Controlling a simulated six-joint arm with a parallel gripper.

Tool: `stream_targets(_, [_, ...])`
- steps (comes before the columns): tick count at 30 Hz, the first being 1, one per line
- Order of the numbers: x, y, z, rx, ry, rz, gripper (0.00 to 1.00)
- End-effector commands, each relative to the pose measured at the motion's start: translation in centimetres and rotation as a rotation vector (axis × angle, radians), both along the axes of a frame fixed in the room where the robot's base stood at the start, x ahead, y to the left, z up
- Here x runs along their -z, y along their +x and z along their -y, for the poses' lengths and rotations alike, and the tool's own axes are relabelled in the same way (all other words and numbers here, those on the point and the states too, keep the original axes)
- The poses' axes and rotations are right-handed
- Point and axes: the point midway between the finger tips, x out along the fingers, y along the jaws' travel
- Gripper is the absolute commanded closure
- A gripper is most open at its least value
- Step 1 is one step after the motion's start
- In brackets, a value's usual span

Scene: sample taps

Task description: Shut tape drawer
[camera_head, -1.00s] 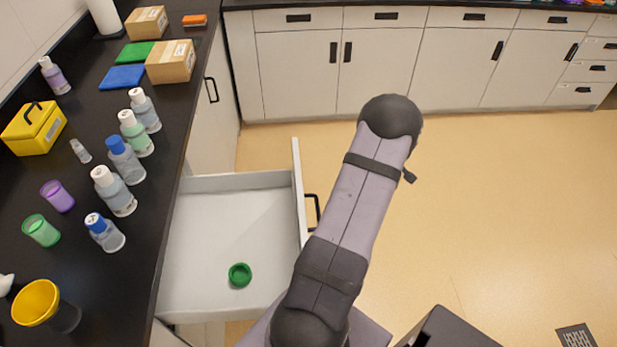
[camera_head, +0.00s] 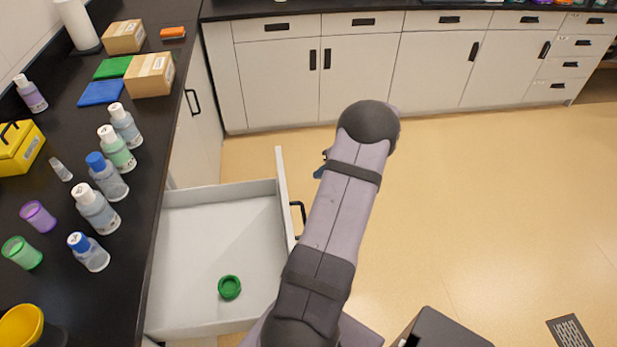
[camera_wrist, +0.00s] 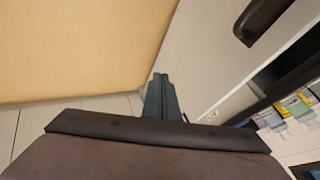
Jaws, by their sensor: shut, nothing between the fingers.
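The white drawer (camera_head: 205,240) stands pulled out from under the black counter in the head view. Its front panel (camera_head: 282,185) carries a black handle (camera_head: 299,215) on the outer side. A green roll of tape (camera_head: 229,287) lies on the drawer floor near its lower end. My gripper (camera_wrist: 160,80) is shut and empty in the wrist view, close to a white panel with a black handle (camera_wrist: 262,18), which appears to be the drawer front. I cannot tell whether the fingers touch it. In the head view my arm hides most of the gripper.
The black counter (camera_head: 125,215) at left holds several bottles, a purple cup (camera_head: 38,216), a green cup (camera_head: 22,252), a yellow box (camera_head: 18,150) and cardboard boxes. White cabinets (camera_head: 360,75) line the back.

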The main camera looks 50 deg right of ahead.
Motion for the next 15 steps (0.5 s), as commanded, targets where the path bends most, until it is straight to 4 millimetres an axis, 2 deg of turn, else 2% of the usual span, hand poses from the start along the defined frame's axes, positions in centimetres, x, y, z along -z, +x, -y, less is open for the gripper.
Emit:
stream_targets(7, [2.5,1.9,-0.3,-0.004,0.002,-0.001,1.00])
stream_targets(15, [6.4,4.8,-0.7,-0.004,0.002,-0.001,1.00])
